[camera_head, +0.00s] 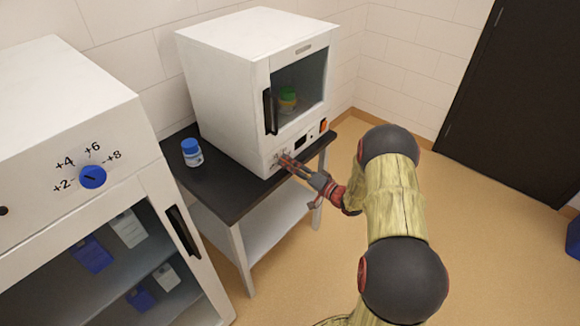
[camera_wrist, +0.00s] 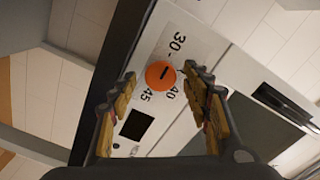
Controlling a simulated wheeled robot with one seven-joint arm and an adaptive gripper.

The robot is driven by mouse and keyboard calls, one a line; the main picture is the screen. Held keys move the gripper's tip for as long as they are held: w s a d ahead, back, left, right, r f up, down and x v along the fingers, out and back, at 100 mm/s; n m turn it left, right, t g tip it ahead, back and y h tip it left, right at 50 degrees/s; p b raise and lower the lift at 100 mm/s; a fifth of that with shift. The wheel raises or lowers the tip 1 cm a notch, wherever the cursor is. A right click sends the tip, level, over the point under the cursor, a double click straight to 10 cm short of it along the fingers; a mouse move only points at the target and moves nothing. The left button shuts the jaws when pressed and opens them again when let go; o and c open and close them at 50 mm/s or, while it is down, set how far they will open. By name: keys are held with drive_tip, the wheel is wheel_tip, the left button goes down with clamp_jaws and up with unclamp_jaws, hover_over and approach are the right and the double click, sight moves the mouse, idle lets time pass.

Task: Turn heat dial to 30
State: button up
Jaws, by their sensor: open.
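The heat dial (camera_wrist: 160,74) is a round orange knob with a short dark pointer line on a white panel. The wrist view is tilted; the numbers 30, 40 and 45 show around the dial, with 30 above it. The pointer slants toward the upper right, and I cannot tell exactly which number it marks. My gripper (camera_wrist: 161,75) is open, one finger on each side of the dial with gaps visible. In the head view my gripper (camera_head: 287,161) is at the lower front panel of the white incubator (camera_head: 225,100), and it hides the dial there.
The incubator stands on a black-topped table (camera_head: 225,200) beside a blue-capped bottle (camera_head: 192,152). A dark display (camera_wrist: 136,125) is near the dial. At left is a white cabinet (camera_head: 70,110) with a blue dial (camera_head: 93,177).

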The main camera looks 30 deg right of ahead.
drive_tip(key=v, duration=1.2)
idle(0.4)
